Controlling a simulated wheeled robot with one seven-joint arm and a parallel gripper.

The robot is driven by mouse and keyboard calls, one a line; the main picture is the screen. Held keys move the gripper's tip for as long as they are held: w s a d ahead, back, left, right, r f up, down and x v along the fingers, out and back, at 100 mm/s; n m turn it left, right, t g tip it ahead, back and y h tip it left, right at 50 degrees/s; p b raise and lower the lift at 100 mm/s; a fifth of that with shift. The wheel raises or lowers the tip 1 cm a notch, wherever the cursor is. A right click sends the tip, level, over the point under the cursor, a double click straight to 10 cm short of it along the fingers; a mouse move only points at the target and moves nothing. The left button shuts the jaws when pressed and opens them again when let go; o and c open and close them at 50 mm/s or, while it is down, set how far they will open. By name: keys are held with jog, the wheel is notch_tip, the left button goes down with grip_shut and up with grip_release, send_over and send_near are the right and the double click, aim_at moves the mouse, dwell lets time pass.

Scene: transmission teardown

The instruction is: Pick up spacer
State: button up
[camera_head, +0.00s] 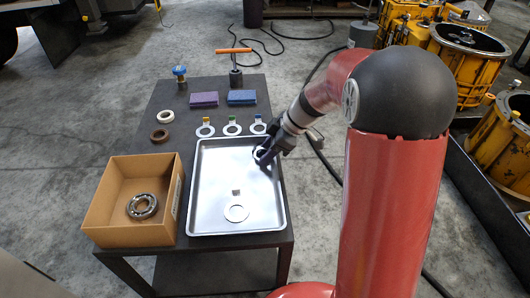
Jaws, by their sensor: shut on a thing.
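My gripper (264,157) is at the end of my arm, over the upper right part of a metal tray (212,160). It is shut on a pale ring, seemingly the spacer (258,153), whose edge shows at the fingers. The dark fingers hide much of the ring. I cannot tell whether it touches the tray or is lifted. A flat light ring (229,218) lies lower in the tray, apart from the gripper, with a small brownish block (236,192) just above it.
A cardboard box (112,236) with a bearing (142,206) stands left of the tray. Three tagged rings (232,129) lie behind it. Purple and blue blocks (242,97), an orange-handled tool (235,76), and white and brown rings (159,136) are on the dark table (176,121).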

notch_tip(320, 180, up, 20)
jog(key=shift+p, duration=0.4)
dwell(0.4)
